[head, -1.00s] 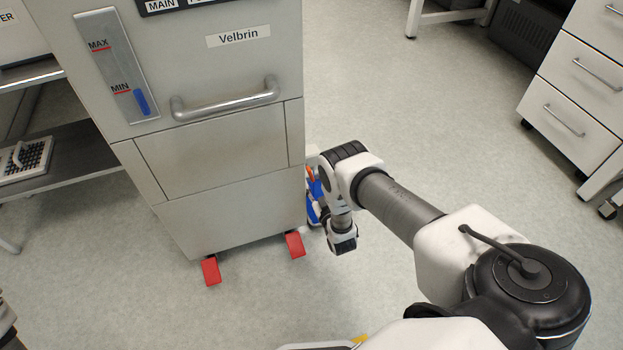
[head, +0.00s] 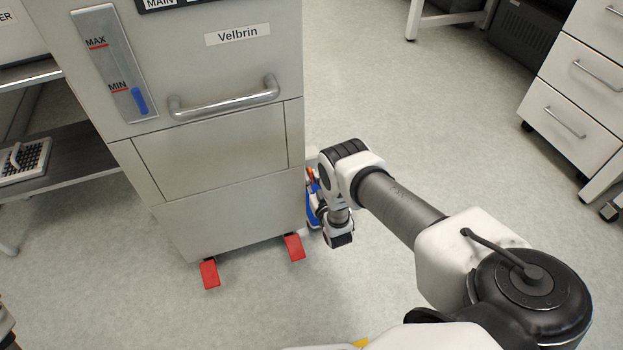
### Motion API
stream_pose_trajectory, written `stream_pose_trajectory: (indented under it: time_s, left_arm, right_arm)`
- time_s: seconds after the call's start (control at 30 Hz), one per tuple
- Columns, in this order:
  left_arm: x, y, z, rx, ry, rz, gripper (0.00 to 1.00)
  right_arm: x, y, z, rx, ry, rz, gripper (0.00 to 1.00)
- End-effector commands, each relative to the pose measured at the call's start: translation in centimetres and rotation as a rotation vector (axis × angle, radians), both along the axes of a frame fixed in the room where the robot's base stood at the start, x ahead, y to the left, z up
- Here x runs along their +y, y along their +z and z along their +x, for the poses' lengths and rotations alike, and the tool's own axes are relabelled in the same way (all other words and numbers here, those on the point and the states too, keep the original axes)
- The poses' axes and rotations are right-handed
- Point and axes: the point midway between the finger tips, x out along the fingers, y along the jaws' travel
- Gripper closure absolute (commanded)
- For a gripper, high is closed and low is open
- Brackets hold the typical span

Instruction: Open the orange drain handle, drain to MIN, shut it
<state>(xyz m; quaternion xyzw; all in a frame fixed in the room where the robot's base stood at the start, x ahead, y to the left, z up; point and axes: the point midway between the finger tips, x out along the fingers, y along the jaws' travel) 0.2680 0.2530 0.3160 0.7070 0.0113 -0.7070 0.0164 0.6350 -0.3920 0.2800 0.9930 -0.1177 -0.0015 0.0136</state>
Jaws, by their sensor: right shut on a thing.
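The grey reactor cabinet (head: 225,224), labelled Velbrin, stands left of centre. Its level gauge (head: 104,52) is on the front. The blue level bar (head: 140,102) has its top at about the MIN mark (head: 118,89). The orange drain handle (head: 310,177) shows as a small strip at the cabinet's right side, mostly hidden by my right wrist. My right gripper (head: 317,194) is there, shut on the orange handle; its fingertips are largely hidden. My left gripper is not in view.
A blue item (head: 313,211) is partly hidden beside the cabinet, below the orange handle. Two red pedals (head: 209,274) stick out at the cabinet's foot. A white drawer unit (head: 572,118) stands at the right. The floor between is clear.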

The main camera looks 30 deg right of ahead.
Motion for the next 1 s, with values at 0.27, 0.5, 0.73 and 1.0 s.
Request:
stream_pose_trajectory:
  time_s: [0.27, 0.5, 0.73, 1.0]
  left_arm:
    - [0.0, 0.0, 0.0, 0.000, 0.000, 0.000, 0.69]
    - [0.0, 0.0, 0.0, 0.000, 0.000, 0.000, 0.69]
    - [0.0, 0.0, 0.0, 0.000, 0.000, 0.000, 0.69]
    - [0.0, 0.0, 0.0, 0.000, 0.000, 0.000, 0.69]
  right_arm:
    - [0.0, 0.0, 0.0, -0.010, 0.000, 0.044, 1.00]
    - [0.0, 0.0, 0.0, -0.009, 0.000, 0.043, 0.61]
    - [0.1, -0.1, -0.3, -0.009, 0.000, 0.042, 0.61]
    - [1.3, -0.2, -5.5, -0.003, 0.000, 0.042, 0.61]
